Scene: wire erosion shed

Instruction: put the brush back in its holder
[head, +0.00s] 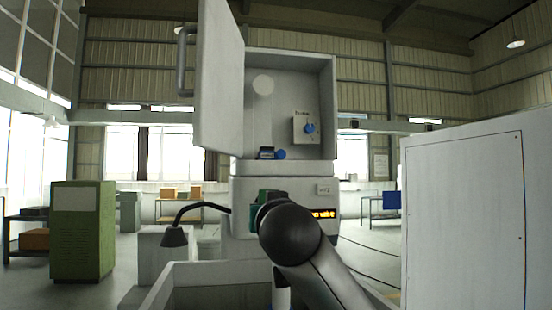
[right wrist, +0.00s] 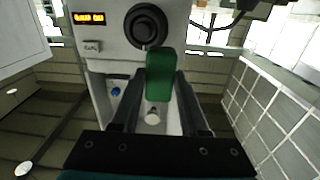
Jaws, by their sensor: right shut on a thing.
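My right gripper (right wrist: 164,88) is shut on a green block-shaped thing (right wrist: 160,72), which I take to be the brush; no bristles can be made out. The right wrist view is upside down. There the green piece lies between the two dark fingers, in front of the white machine. I cannot pick out the brush's holder with certainty. My left gripper is not in view.
The machine's upper cabinet (head: 325,80) stands open, its door (head: 218,75) swung left. A gooseneck lamp (head: 174,236) stands left, a large white cabinet (head: 465,220) right.

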